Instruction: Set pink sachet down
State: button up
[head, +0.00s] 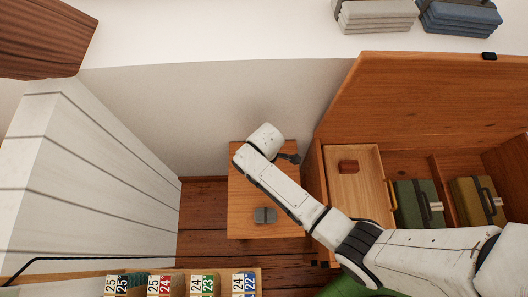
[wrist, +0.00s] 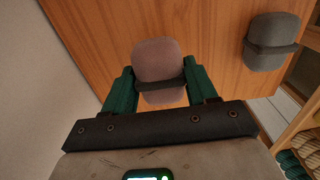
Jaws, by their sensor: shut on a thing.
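The pink sachet (wrist: 158,62) is a rounded, dusty pink pad with a dark band across it. In the wrist view it sits between the green fingers of my gripper (wrist: 158,80), which is shut on it. In the head view my gripper (head: 290,158) is over the back right part of a small wooden table (head: 243,190), and my arm hides the sachet there. I cannot tell whether the sachet touches the wood. A grey sachet (head: 264,215) with a dark band lies near the table's front; it also shows in the wrist view (wrist: 270,42).
An open wooden chest (head: 420,105) stands right of the table. Its tray (head: 350,205) holds a small red-brown block (head: 348,166); green (head: 408,200) and olive (head: 468,200) cases stand beside it. The table's left side looks clear. A pale wall borders the back.

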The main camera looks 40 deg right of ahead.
jog(key=shift+w+f+b, duration=0.2)
jog(key=shift+f+b, duration=0.05)
jog(key=shift+f, duration=0.75)
jog(key=shift+w+f+b, duration=0.15)
jog(key=shift+f+b, duration=0.1)
jog(key=shift+f, duration=0.7)
jog(key=shift+f, duration=0.15)
jog(key=o, duration=1.1)
jog(key=shift+c, duration=0.2)
notch_tip(320, 180, up, 12)
jog(key=shift+r+p, duration=0.15)
jog(key=shift+p, duration=1.1)
jog(key=s+d+r+m, duration=0.4)
jog(key=s+r+m, duration=0.1)
jog(key=s, duration=0.4)
jog(key=s+d+r+m+t, duration=0.1)
jog(key=s+d+r+m, duration=0.3)
jog(key=s, duration=0.5)
jog(key=r+m, duration=0.1)
jog(key=m, duration=0.1)
jog(key=shift+r+m, duration=0.15)
jog(key=shift+m, duration=0.15)
